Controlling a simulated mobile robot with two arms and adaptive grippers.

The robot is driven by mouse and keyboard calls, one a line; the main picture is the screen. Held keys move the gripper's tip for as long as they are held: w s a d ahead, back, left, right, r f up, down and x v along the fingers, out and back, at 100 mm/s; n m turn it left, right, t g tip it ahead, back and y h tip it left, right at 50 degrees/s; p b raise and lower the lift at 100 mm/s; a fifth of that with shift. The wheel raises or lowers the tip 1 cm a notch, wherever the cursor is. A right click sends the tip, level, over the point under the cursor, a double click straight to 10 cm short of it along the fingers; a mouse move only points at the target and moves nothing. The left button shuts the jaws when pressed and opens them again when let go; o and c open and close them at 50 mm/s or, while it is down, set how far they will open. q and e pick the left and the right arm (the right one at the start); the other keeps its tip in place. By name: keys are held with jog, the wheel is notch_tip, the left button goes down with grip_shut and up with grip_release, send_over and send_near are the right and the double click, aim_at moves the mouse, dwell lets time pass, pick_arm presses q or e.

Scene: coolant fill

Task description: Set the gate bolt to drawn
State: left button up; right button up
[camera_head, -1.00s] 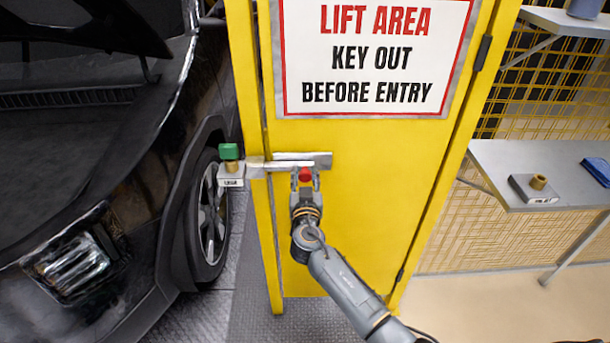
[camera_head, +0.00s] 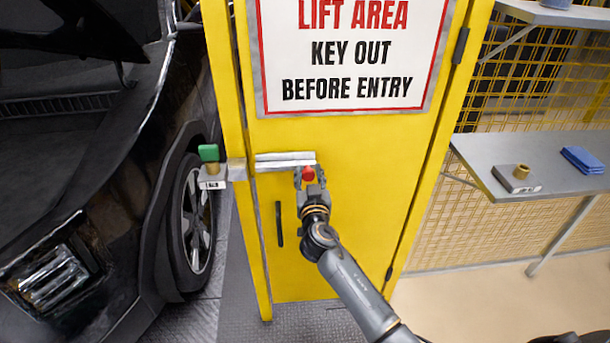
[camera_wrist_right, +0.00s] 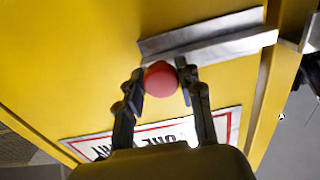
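The gate bolt is a silver bar (camera_head: 285,162) on the yellow gate, with a red knob (camera_head: 308,174) near its right end. The bar's left end stops near the gate's left edge, and a small gap shows between it and the grey keeper (camera_head: 237,171) on the post. My right gripper (camera_head: 309,178) has its fingers on both sides of the knob. The right wrist view shows the red knob (camera_wrist_right: 161,79) between the two fingertips, close against both. My left gripper is not in view.
A green-topped lock (camera_head: 209,165) sits left of the post. A dark handle (camera_head: 279,223) is below the bolt. A black car (camera_head: 100,200) stands close on the left. A grey shelf (camera_head: 520,150) with a blue cloth (camera_head: 583,160) is on the right.

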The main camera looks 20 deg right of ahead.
jog(key=shift+o, duration=1.1)
jog(key=shift+d, duration=0.25)
jog(key=shift+s+a, duration=0.15)
jog(key=v, duration=1.1)
jog(key=shift+s, duration=0.4)
